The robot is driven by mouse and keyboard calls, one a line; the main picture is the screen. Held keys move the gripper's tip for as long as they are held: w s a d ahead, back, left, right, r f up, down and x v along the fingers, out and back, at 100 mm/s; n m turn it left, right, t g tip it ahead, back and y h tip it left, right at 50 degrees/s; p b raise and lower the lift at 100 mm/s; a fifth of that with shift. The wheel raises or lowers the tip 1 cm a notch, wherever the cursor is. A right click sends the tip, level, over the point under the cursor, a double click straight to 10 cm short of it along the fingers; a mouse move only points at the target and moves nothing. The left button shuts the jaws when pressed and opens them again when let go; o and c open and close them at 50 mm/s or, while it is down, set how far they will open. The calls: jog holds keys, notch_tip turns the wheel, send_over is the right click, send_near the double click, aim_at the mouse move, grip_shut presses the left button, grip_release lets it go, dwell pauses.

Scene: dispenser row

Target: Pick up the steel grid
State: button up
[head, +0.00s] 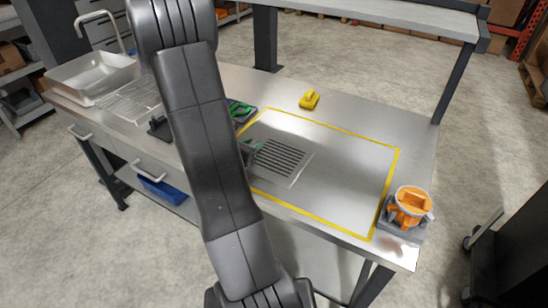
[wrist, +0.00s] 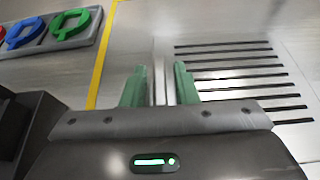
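The steel grid (head: 280,160) is a flat metal plate with several dark parallel slots. It lies on the steel table inside the yellow outline, and its left part is hidden by my arm in the head view. In the wrist view its slots (wrist: 240,72) fill the right side, and a bright narrow edge strip runs between my fingers. My gripper (wrist: 160,85) has two green fingers standing apart, one on each side of that strip, with gaps visible. In the head view my gripper (head: 250,148) is at the grid's left edge, partly hidden. I cannot tell whether the fingers touch the plate.
A grey tray with coloured rings (wrist: 50,48) is at the wrist view's upper left. A yellow block (head: 309,99) stands behind the outline. An orange device on a grey base (head: 410,206) stands at the right corner. A wire rack (head: 130,100) and basin are left. The outline's right half is clear.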

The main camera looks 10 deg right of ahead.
grip_shut()
